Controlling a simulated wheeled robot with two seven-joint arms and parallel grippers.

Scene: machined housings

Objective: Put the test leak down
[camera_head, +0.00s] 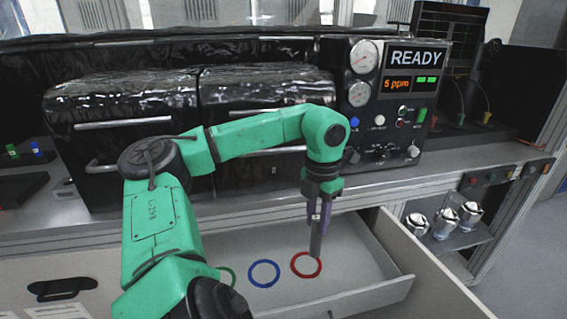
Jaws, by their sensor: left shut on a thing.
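My left gripper (319,212) points down over the open drawer (350,243) and is shut on the test leak (316,242), a slim grey upright cylinder. Its lower end overlaps the upper right part of the red ring (295,272) on the drawer floor. I cannot tell whether it touches the floor. A blue ring (252,280) and a green ring (232,272) lie to the left of the red one. The green ring is partly hidden by my left arm. My right gripper is not in view.
Behind the drawer stands a black test panel (430,95) with gauges and a display reading READY and 5 ppm. Black covered boxes with handles (130,110) stand at its left. Several shiny metal parts (443,222) sit on a shelf at the right. The drawer's right side is clear.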

